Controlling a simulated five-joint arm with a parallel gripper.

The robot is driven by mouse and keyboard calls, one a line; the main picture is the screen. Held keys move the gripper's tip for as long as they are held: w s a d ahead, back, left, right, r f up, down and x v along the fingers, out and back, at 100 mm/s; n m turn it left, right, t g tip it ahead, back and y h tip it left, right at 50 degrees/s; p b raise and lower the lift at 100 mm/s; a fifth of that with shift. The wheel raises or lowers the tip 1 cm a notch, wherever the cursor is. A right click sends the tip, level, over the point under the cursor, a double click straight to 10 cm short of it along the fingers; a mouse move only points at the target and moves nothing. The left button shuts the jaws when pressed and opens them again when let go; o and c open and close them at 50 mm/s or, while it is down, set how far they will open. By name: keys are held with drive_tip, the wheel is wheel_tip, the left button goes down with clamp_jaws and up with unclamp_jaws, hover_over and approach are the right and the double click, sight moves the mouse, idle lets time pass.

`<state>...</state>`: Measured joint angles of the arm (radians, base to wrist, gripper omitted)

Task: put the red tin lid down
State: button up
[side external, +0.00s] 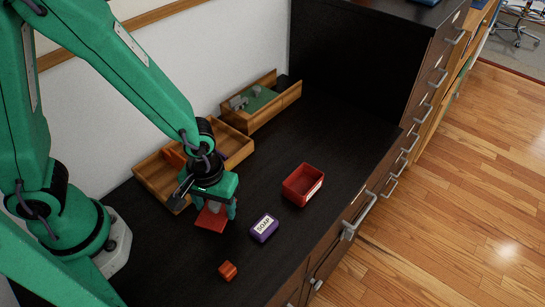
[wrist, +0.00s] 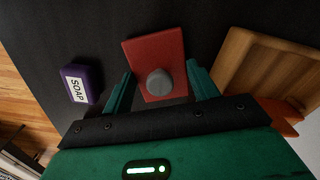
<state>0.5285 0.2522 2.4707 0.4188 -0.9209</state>
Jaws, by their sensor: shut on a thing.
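The red tin lid (side external: 209,221) is a flat red rectangle with a grey knob (wrist: 159,83) on top. My gripper (side external: 217,211) is over it and shut on it. In the wrist view the lid (wrist: 152,48) lies between the two green fingers of my gripper (wrist: 161,68), with the knob in the middle. The lid is low over the dark desk top; I cannot tell whether it touches it. The open red tin (side external: 302,186) stands to the right of my gripper, without a lid on it.
A purple soap box (side external: 264,228) lies just right of the lid. A small orange-red block (side external: 228,270) is nearer the front. A wooden tray (side external: 150,172) is behind my gripper, and a wooden box with a green inside (side external: 262,102) stands farther back. Dark desk (side external: 335,125) is bare behind the tin.

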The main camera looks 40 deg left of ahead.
sight(214, 203)
drive_tip(key=shift+f, duration=0.1)
drive_tip(key=o, duration=1)
drive_tip(key=shift+c, duration=0.2)
wheel_tip(214, 203, up, 12)
drive_tip(key=shift+r, duration=0.2)
idle(0.6)
drive_tip(key=s+a+r+m+t, duration=0.1)
drive_tip(key=a+r+m+t, duration=0.3)
drive_tip(key=a+r, duration=0.7)
drive_tip(key=a+t, duration=0.1)
drive_tip(key=a, duration=0.2)
drive_tip(key=shift+s+r+t, duration=0.25)
drive_tip(key=shift+s+t, duration=0.05)
